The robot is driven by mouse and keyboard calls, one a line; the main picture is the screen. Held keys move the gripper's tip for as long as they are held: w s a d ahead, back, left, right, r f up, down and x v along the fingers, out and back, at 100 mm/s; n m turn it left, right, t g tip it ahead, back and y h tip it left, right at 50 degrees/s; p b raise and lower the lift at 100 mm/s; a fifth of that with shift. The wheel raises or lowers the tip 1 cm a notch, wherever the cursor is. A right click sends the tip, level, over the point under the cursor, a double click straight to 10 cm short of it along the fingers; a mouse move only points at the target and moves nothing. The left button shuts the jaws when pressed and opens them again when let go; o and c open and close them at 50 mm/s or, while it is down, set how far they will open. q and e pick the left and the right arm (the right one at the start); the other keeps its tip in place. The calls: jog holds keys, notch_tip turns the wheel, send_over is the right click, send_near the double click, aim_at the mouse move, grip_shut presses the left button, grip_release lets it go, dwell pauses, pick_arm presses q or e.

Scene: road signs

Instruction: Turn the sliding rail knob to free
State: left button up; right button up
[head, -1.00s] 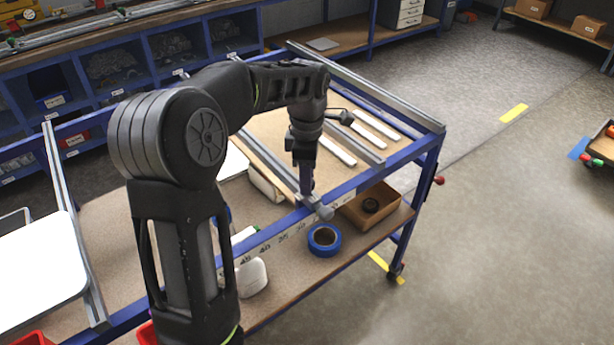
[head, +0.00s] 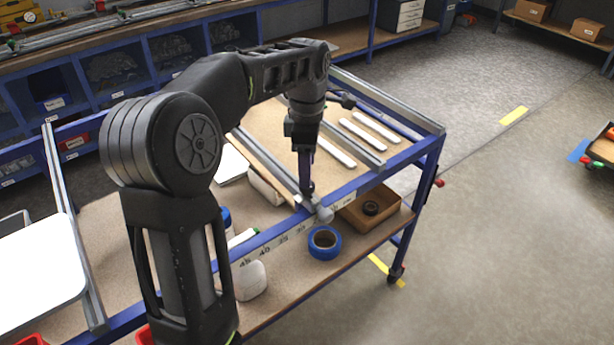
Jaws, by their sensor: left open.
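The sliding rail knob (head: 325,214) is a grey knob at the near end of a grey sliding rail (head: 270,172), on the front blue beam of the cart. My left gripper (head: 307,190) points down just above and behind the knob, at the rail's end. It is open; its fingers look narrow from here, and I cannot tell whether they touch the knob. My right gripper is not in view.
The blue-framed cart (head: 375,181) has a lower shelf with a blue tape roll (head: 324,241), a cardboard box (head: 392,212) and a white container (head: 251,281). White strips (head: 376,129) lie to the right. A white sign panel (head: 38,262) rests at left.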

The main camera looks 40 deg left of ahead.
pick_arm(q)
notch_tip(320, 180, up, 4)
jog(key=shift+f, duration=0.25)
dwell(0.5)
